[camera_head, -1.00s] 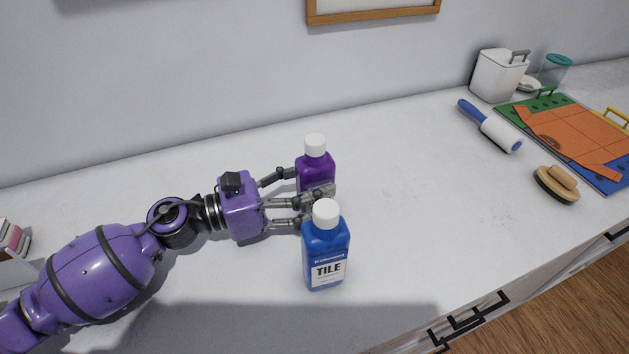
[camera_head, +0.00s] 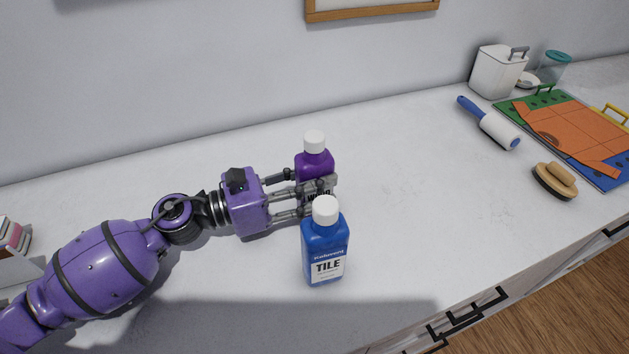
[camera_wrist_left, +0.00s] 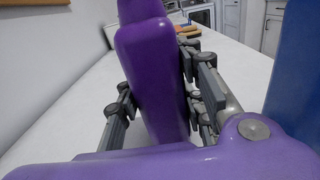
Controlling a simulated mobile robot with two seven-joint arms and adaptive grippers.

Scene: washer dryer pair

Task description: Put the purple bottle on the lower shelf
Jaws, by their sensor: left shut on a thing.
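The purple bottle (camera_head: 314,164) with a white cap stands upright on the white counter, behind the blue bottle. My left gripper (camera_head: 318,188) is shut on it from the left, with fingers on both sides of its body. In the left wrist view the purple bottle (camera_wrist_left: 150,75) fills the middle, between the finger links. Its lower part is partly hidden by the fingers and the blue bottle in the head view. My right gripper is not in view. No lower shelf can be made out.
A blue TILE bottle (camera_head: 324,245) stands close in front of the gripper fingers. A lint roller (camera_head: 489,124), a wooden brush (camera_head: 555,181), a white container (camera_head: 497,72) and a coloured folding board (camera_head: 572,135) are at the right. The counter's middle right is clear.

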